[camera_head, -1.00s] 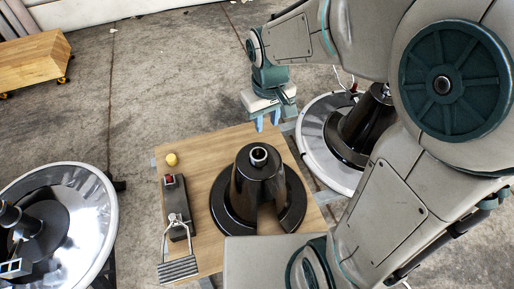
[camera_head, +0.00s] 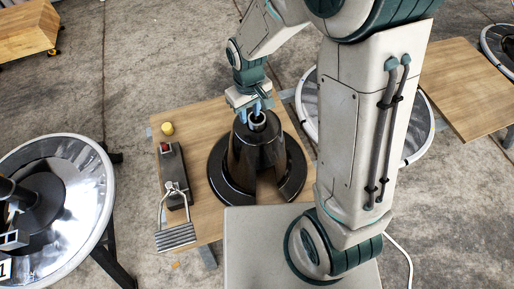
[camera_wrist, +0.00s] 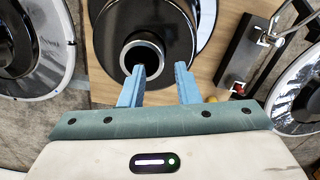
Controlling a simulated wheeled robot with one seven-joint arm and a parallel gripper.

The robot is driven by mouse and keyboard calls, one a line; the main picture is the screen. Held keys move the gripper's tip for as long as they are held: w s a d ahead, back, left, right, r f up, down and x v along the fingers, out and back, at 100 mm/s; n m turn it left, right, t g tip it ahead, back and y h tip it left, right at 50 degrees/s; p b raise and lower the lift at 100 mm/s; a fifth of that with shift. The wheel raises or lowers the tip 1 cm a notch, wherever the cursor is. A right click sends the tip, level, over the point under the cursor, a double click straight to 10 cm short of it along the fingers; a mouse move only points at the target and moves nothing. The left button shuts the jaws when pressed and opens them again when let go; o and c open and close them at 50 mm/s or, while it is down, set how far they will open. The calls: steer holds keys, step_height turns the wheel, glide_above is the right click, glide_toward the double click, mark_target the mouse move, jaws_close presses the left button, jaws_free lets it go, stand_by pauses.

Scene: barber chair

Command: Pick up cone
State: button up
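The glossy black cone (camera_head: 250,158) stands upright on the wooden table, with a wide round base, a slot in its near side and a pale ring around the hole at its top. My gripper (camera_head: 256,108) is just above the cone's top, pointing down. In the wrist view my gripper (camera_wrist: 160,68) is open, with two blue fingers apart and nothing between them. One finger overlaps the near edge of the cone's top ring (camera_wrist: 142,48); the other is outside it to the right. I cannot tell whether either finger touches it.
The wooden table (camera_head: 190,125) also holds a small yellow piece (camera_head: 167,128) and a dark clamp-like tool (camera_head: 173,180) with a metal handle, left of the cone. A shiny round chair base (camera_head: 85,170) is at the left. Another wooden table (camera_head: 470,85) is at the right.

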mark_target(250, 120)
step_height(250, 120, down, 4)
steer(key=shift+f, duration=0.15)
jaws_close()
steer(key=shift+w, duration=0.1)
stand_by(1.3)
